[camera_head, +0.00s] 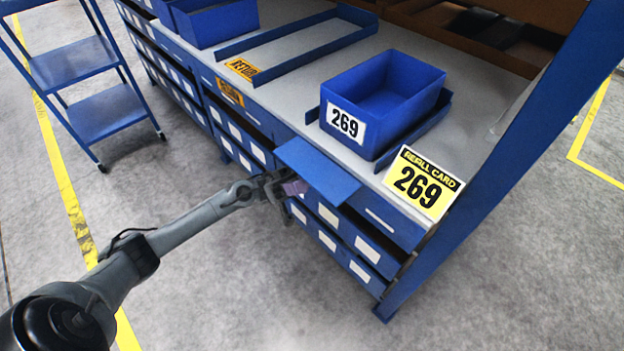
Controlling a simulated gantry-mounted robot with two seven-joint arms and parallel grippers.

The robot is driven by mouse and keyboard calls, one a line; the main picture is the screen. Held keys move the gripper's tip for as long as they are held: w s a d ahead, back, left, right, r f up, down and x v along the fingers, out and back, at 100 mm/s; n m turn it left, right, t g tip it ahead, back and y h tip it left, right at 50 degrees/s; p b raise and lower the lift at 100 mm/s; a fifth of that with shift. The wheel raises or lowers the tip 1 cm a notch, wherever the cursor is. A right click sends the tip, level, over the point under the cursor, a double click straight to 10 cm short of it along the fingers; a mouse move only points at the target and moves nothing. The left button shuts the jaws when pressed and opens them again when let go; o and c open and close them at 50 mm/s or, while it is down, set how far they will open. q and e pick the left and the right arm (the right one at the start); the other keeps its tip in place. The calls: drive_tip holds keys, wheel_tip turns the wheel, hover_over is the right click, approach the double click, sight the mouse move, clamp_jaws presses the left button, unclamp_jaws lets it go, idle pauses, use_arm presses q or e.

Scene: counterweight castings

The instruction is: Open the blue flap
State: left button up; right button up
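The blue flap (318,171) is a flat blue panel at the front edge of the blue workbench. It sticks out from the bench front, roughly level, above the rows of labelled drawers. My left gripper (285,191) is at the flap's outer left edge, overlapping it in the picture. Its fingers are small and dark against the flap and drawers. I cannot tell whether they are open or shut, or whether they touch the flap. My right gripper is not in view.
A blue bin (390,85) labelled 269 stands on the bench top, behind the flap. A yellow refill card (423,183) stands right of it. An empty blue tray frame (300,47) lies farther left. A blue step cart (100,108) is at left; the floor in front is clear.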

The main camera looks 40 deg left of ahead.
sight(315, 174)
use_arm(q)
drive_tip(key=shift+x, duration=1.15)
clamp_jaws()
